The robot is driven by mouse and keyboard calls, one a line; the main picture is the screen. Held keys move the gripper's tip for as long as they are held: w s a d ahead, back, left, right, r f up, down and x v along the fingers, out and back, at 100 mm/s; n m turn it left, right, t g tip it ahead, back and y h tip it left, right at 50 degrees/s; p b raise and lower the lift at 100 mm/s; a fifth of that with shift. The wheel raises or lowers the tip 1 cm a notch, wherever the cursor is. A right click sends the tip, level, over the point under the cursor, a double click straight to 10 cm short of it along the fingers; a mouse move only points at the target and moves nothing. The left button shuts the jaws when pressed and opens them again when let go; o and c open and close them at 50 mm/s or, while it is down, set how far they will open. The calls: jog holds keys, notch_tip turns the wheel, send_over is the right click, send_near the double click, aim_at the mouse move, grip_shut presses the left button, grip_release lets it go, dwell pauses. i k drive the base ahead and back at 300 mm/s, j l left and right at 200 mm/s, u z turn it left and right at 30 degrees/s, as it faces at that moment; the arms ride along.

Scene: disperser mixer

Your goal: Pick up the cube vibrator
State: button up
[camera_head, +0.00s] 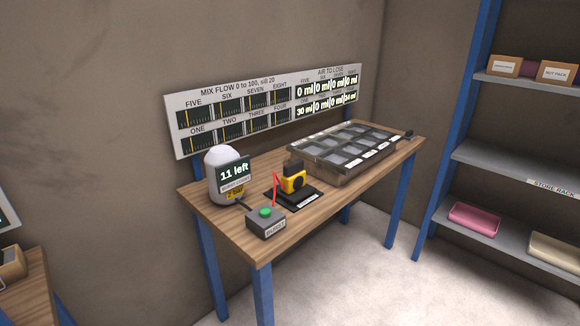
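A small yellow and black block-like device (293,179) stands on a black mat (309,197) on the wooden bench, and I take it to be the cube vibrator. A thin red upright piece (275,188) stands at the mat's left side. Nothing covers the device from this side. My gripper is not in view.
A grey box with a green button (266,222) sits at the bench's (216,205) front left corner. Behind it is a white rounded dispenser (221,160) reading "11 left". A tray of several compartments (338,180) fills the right half. Shelves (487,167) stand at right; the floor between is clear.

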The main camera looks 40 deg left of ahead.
aim_at(292, 179)
jog(key=i+j+u, duration=0.1)
jog(key=i+u, duration=0.15)
jog(key=i, duration=0.35)
jog(key=i+u, duration=0.3)
jog(key=i, duration=0.3)
jog(key=i+l+u, duration=0.25)
jog(key=i, duration=0.35)
